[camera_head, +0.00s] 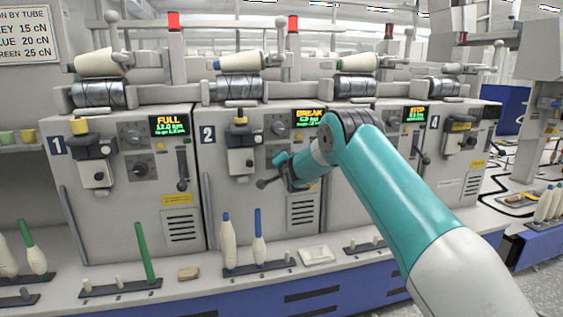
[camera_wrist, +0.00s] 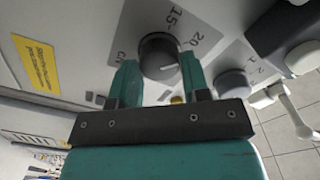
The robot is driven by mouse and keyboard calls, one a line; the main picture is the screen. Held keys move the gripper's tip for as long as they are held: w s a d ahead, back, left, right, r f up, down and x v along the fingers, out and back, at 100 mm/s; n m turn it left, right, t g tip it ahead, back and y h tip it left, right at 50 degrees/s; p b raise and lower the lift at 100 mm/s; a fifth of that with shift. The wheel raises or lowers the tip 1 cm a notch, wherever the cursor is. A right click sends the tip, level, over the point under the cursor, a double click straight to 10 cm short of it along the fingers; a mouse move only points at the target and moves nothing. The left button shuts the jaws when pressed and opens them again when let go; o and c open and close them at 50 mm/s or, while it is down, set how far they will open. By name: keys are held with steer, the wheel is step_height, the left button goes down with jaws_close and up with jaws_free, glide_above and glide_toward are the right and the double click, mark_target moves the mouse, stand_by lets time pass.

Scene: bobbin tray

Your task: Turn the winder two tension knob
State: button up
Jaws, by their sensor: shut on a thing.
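Winder two (camera_head: 219,188) carries a dark "2" plate and a display (camera_head: 308,117) reading BREAK. Its dark round tension knob (camera_wrist: 158,48) is in the wrist view, on a scale plate (camera_wrist: 190,28) marked 15, 20 and cN. A white line on the knob points to the right, near the 20 side. My gripper (camera_wrist: 156,70) has one teal finger on each side of the knob and is shut on it. In the head view my gripper (camera_head: 284,166) is at winder two's front, and my arm hides the knob.
A lever (camera_head: 267,183) stands out beside my gripper in the head view. A grey knob (camera_wrist: 232,83) is to the right in the wrist view. Blue-tipped bobbins (camera_head: 259,240) stand on the ledge below. A wall chart (camera_head: 23,33) lists tube colours with cN values.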

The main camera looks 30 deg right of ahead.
steer(key=o, duration=0.9)
steer(key=v, duration=1.7)
steer(key=shift+s+a+r, duration=0.1)
steer(key=shift+s, duration=0.15)
